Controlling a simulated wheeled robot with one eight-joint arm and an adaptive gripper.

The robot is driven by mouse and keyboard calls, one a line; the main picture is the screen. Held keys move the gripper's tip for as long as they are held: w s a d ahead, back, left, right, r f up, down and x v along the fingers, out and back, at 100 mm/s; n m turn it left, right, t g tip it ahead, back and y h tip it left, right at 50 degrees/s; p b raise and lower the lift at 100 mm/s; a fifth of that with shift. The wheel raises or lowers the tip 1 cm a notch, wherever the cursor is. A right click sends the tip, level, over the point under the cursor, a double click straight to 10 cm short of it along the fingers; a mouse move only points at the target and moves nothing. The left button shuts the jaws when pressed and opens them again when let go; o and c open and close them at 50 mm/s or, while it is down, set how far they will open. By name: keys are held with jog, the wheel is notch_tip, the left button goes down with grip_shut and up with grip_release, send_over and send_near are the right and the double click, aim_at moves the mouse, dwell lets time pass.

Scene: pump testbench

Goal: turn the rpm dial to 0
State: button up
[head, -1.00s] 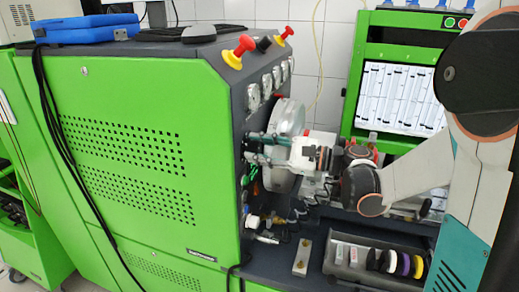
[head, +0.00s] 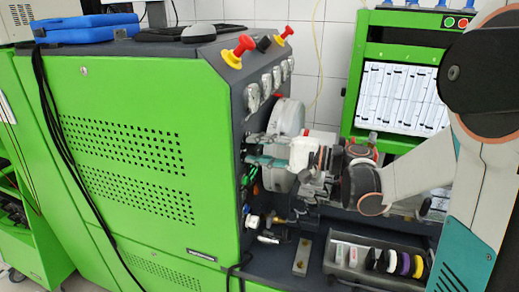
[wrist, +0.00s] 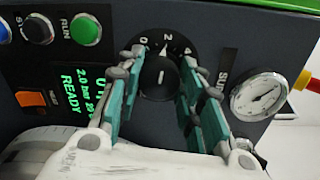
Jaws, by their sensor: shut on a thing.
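The rpm dial (wrist: 159,77) is a round black knob on the dark panel, with white numerals around its top. Its white pointer points up, close to the 2, with the 0 to the left of it. My gripper (wrist: 161,62) has one teal finger on each side of the knob and is shut on it. In the head view my gripper (head: 251,149) reaches the panel from the right, with its two fingers one above the other. The dial is hidden there.
A green RUN button (wrist: 86,30), a lit READY display (wrist: 87,92) and an orange switch (wrist: 31,98) sit left of the dial. A pressure gauge (wrist: 259,97) is close on the right. A tray with coloured discs (head: 375,283) stands below my arm.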

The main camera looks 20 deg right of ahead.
jog(key=n, duration=0.3)
jog(key=shift+n, duration=0.3)
jog(key=shift+f+n, duration=0.1)
jog(key=shift+n, duration=1.7)
jog(key=o, duration=1.1)
jog(key=shift+c, duration=0.2)
jog(key=v, duration=1.2)
jog(key=shift+a, duration=0.1)
